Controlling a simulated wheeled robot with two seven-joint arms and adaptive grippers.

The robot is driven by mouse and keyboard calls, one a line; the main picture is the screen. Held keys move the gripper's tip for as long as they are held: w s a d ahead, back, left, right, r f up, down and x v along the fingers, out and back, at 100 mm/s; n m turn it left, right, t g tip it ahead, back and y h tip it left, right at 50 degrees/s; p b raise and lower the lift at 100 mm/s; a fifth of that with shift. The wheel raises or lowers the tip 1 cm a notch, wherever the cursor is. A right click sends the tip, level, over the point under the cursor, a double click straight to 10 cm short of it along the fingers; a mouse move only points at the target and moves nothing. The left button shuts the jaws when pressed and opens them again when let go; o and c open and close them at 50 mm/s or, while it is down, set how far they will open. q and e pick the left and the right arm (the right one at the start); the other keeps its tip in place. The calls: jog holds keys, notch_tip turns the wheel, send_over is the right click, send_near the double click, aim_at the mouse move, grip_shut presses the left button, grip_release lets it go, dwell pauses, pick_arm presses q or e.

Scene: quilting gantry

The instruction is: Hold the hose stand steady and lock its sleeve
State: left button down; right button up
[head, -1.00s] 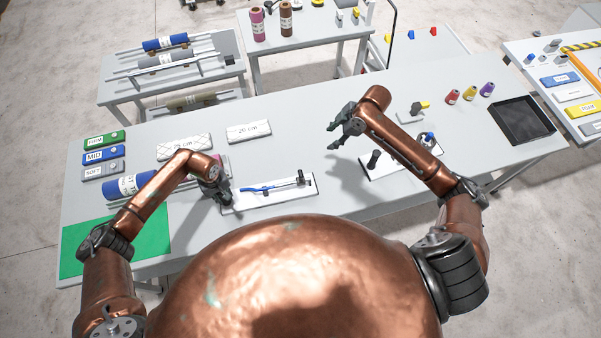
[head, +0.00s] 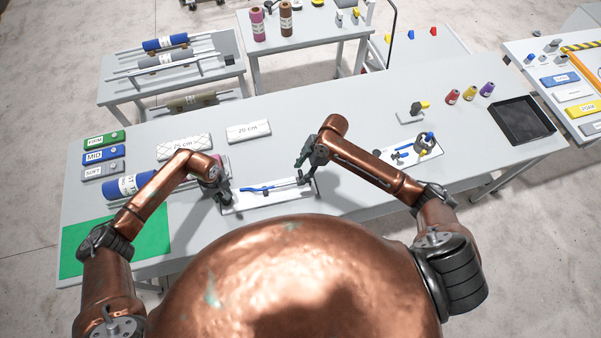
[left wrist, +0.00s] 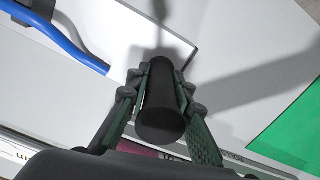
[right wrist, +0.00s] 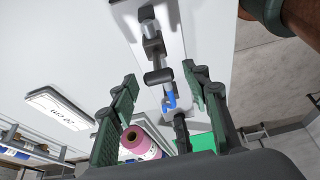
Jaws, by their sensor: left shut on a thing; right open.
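The hose stand has a white base plate (head: 268,201) on the table, with a blue hose (head: 262,188) along it. My left gripper (head: 222,195) is shut on a black upright handle (left wrist: 162,108) at the plate's left end. The blue hose also shows in the left wrist view (left wrist: 68,40). My right gripper (head: 303,167) is open and empty above the plate's right end. In the right wrist view, grey fittings (right wrist: 155,48) on the plate lie beyond its spread fingers. I cannot tell which fitting is the sleeve or whether it is locked.
A second white plate (head: 432,151) with blue parts lies to the right, partly behind my right arm. White blocks (head: 248,131), a blue roll (head: 128,187) and a green mat (head: 80,256) are also on the table. A black tray (head: 523,121) is far right.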

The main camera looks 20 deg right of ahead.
jog(key=shift+a+f, duration=0.25)
jog(key=shift+f, duration=0.4)
jog(key=shift+c, duration=0.4)
grip_shut()
